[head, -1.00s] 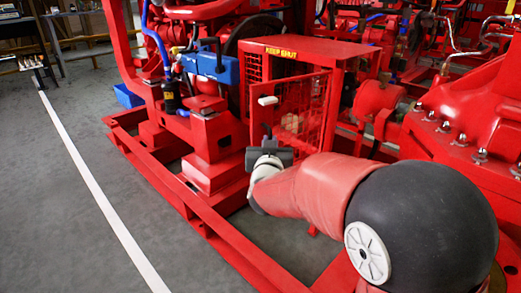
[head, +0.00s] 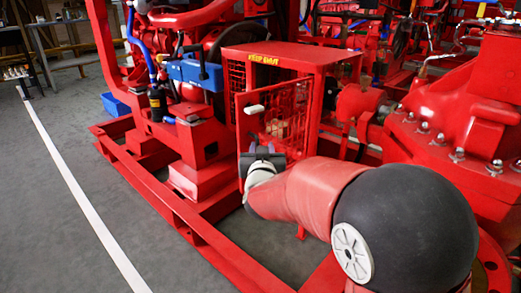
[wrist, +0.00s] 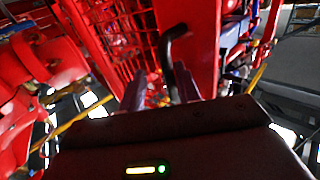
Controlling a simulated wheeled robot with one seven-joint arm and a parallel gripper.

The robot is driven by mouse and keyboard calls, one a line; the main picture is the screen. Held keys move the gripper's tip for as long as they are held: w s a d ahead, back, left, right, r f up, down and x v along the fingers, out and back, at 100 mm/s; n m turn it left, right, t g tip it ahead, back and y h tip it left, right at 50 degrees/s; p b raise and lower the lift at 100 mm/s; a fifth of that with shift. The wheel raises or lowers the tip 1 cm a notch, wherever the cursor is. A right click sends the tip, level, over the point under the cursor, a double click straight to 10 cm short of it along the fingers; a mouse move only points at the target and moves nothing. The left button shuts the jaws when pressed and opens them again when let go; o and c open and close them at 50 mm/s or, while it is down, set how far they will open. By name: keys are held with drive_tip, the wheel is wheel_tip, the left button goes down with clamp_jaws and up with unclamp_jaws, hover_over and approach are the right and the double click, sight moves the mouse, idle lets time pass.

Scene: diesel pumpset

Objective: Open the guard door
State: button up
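The guard door (head: 290,97) is a red mesh panel on the front of the red guard box. It looks ajar, its left edge standing out toward me. A small pale piece (head: 254,109) sits near its upper left corner. My gripper (head: 264,157) is low at the door's left edge in the head view. In the wrist view, a black bent handle (wrist: 171,45) stands out from a red panel. My gripper's two fingers (wrist: 160,92) are apart near the handle's lower end. I cannot tell whether they touch it.
The guard box (head: 305,56) carries a yellow "KEEP SHUT" label on its top edge. A red base rail (head: 165,200) runs along the left. Red machinery (head: 455,110) stands close on the right. Grey floor (head: 65,220) with a white line is clear at left.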

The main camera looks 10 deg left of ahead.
drive_tip(key=shift+s+a+r, duration=0.1)
drive_tip(key=shift+s+a, duration=0.05)
drive_tip(key=shift+a, duration=0.05)
drive_tip(key=s+d, duration=0.1)
drive_tip(key=s, duration=0.6)
drive_tip(key=shift+s+p, duration=0.3)
drive_tip(key=s+d+f+m+g+h, duration=0.15)
drive_tip(key=s+d+g, duration=0.45)
drive_tip(key=s+d, duration=0.6)
drive_tip(key=s+d+f+g+h, duration=0.1)
drive_tip(key=s+d+f+g, duration=0.35)
drive_tip(key=s+d, duration=0.8)
wheel_tip(320, 180, up, 14)
drive_tip(key=s+a+g+p, duration=0.1)
drive_tip(key=s+a+p, duration=0.1)
drive_tip(key=p, duration=1)
drive_tip(key=shift+a+g+p, duration=0.15)
drive_tip(key=shift+g+p, duration=0.15)
drive_tip(key=shift+g, duration=0.05)
